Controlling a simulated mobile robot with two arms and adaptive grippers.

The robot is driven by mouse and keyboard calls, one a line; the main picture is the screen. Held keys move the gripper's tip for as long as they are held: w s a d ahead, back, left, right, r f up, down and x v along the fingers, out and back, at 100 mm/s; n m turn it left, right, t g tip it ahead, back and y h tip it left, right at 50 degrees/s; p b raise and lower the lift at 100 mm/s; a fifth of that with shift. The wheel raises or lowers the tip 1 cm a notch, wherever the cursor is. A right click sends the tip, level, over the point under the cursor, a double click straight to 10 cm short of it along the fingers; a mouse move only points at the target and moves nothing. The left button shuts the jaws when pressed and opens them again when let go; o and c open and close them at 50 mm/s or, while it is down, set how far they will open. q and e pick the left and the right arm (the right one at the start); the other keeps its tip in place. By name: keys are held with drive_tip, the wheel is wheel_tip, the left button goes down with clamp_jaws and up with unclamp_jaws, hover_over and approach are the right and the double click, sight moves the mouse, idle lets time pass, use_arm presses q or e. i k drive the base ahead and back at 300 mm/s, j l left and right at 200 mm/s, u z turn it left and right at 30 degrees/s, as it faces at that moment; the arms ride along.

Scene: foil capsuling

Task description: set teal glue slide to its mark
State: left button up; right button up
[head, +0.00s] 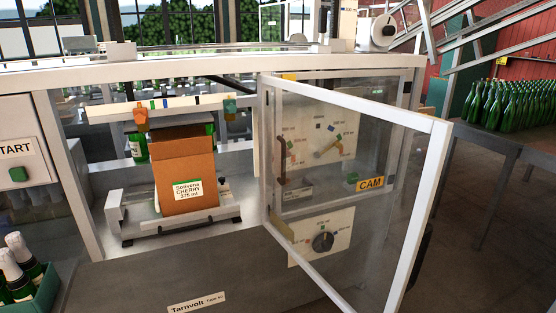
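A pale rail (110,111) runs across the top of the machine's open bay and carries several small coloured marks (165,103). An orange slide (141,117) hangs near the rail's left part. A second slide, which looks teal with some orange (229,107), sits at the rail's right end, apart from the coloured marks near the middle. The slides are small, so I cannot tell which mark matches the teal one. Neither of my grippers is in view.
A brown carton (185,172) labelled Solivena Cherry stands in a metal cradle (122,229) below the rail. A clear framed door (421,215) stands open towards me at the right, with dial panels (320,243) behind it. Bottles (20,262) stand in a green crate at lower left.

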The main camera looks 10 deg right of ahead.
sight(231, 107)
drive_tip(key=i+l+u, duration=0.25)
drive_tip(key=l, duration=0.2)
drive_tip(key=i+l+u, duration=0.1)
drive_tip(key=l+u, duration=0.2)
drive_tip(key=l, duration=0.2)
drive_tip(key=i+l+u, duration=0.1)
drive_tip(key=l+u, duration=0.15)
drive_tip(key=l, duration=0.3)
drive_tip(key=l+u, duration=0.25)
drive_tip(key=l, duration=0.3)
drive_tip(key=l+u, duration=0.15)
drive_tip(key=l, duration=0.3)
drive_tip(key=k+l+u, duration=0.2)
drive_tip(key=l, duration=0.25)
drive_tip(key=k+l+u, duration=0.15)
drive_tip(key=l, duration=0.3)
drive_tip(key=i+j+z, duration=0.15)
drive_tip(key=j+z, duration=0.25)
drive_tip(key=i+j+z, duration=0.1)
drive_tip(key=j+z, duration=0.65)
drive_tip(key=j, duration=0.15)
drive_tip(key=j+z, duration=0.4)
drive_tip(key=j, duration=0.65)
drive_tip(key=i+j, duration=0.1)
drive_tip(key=j, duration=0.55)
